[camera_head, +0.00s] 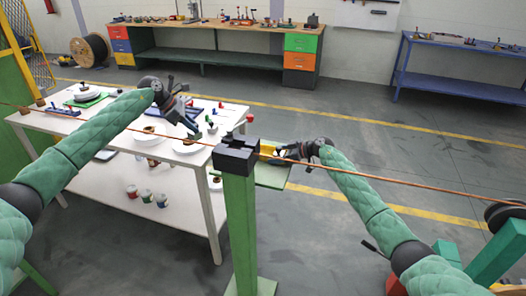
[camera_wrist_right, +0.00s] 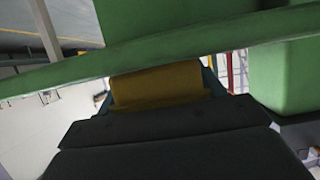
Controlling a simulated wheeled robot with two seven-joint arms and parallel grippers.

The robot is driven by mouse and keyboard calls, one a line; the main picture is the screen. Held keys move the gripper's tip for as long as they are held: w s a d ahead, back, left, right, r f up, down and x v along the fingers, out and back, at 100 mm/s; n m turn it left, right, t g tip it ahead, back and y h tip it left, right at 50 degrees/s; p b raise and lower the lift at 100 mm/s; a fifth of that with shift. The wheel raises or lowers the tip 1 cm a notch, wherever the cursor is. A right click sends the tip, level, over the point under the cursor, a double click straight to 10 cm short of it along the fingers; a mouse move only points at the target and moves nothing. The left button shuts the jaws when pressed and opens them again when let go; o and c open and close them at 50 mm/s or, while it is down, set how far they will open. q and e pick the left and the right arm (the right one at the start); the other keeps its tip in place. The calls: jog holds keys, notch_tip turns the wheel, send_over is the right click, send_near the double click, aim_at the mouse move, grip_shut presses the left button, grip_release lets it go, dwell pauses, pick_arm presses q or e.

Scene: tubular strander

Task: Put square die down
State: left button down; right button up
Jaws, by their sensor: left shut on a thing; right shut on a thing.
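My right gripper (camera_head: 283,155) is shut on a yellow block (camera_head: 267,149), right beside the black die holder (camera_head: 236,155) on top of a green post. In the right wrist view the yellow block (camera_wrist_right: 160,86) sits between the fingers, just below a green bar. I cannot tell whether this block is the square die. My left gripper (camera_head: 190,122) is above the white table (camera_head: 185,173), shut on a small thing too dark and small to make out.
A copper wire (camera_head: 400,182) runs across the view, passing the die holder. A small green shelf (camera_head: 272,176) juts from the post below my right gripper. White plates, blue and red small items lie on the white table; several cups (camera_head: 146,196) stand on its lower shelf.

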aim_at(197, 124)
pick_arm(q)
jog(key=shift+s+a+r, duration=0.1)
jog(key=shift+a, duration=0.05)
jog(key=shift+d+h, duration=0.2)
jog(key=shift+h, duration=0.1)
jog(key=d, duration=0.1)
jog(key=d+f+h, duration=0.1)
jog(key=w+d+f+t+h, duration=0.1)
jog(key=d, duration=0.1)
jog(key=w+d, duration=0.4)
jog(key=d, duration=1.1)
jog(key=d+f+y, duration=0.2)
jog(key=d+f, duration=0.1)
jog(key=f, duration=0.2)
jog(key=shift+w+d+f+g, duration=0.4)
jog(key=shift+f, duration=0.45)
